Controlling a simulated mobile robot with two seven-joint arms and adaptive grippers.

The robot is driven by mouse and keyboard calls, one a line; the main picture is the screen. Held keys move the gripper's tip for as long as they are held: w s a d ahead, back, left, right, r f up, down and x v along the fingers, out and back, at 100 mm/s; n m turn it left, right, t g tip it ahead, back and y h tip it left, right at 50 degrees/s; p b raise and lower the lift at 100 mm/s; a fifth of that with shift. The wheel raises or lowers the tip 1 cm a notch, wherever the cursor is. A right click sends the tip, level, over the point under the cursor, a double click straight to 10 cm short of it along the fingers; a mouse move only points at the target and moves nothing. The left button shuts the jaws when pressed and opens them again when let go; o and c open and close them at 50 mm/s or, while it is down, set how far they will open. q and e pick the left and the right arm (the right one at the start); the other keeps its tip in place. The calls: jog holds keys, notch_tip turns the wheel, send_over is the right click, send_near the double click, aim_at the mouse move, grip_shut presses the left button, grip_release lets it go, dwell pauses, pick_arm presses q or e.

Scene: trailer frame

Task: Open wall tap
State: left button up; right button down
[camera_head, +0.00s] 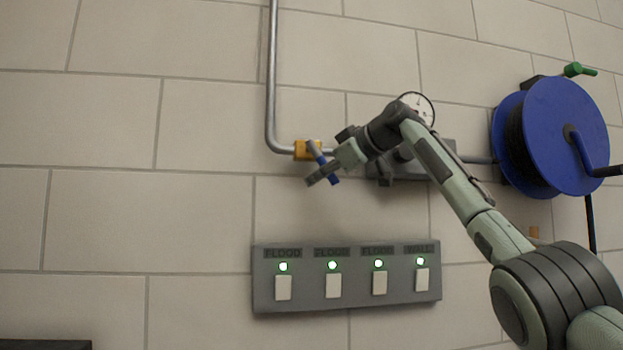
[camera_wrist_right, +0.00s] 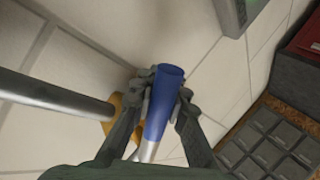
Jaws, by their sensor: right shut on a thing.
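The wall tap has a yellow body (camera_head: 306,150) at the lower end of a bent metal pipe on the tiled wall. Its lever has a blue handle (camera_head: 328,171) that slants down and to the right. My right gripper (camera_head: 322,176) reaches in from the right and is at the blue handle. In the right wrist view the blue handle (camera_wrist_right: 163,100) lies between the two fingers of my right gripper (camera_wrist_right: 162,98), which are shut on it. The yellow body (camera_wrist_right: 116,112) is partly hidden behind the finger there. My left gripper is not in view.
A grey switch panel (camera_head: 347,302) with several white switches and green lights is below the tap. A blue hose reel (camera_head: 573,135) is on the right. A metal pipe (camera_head: 271,75) runs up the wall. The wall left of it is clear.

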jog(key=shift+d, duration=0.1)
dwell(0.4)
jog(key=c, duration=1.6)
grip_release()
jog(key=shift+o, duration=0.2)
jog(key=v, duration=1.2)
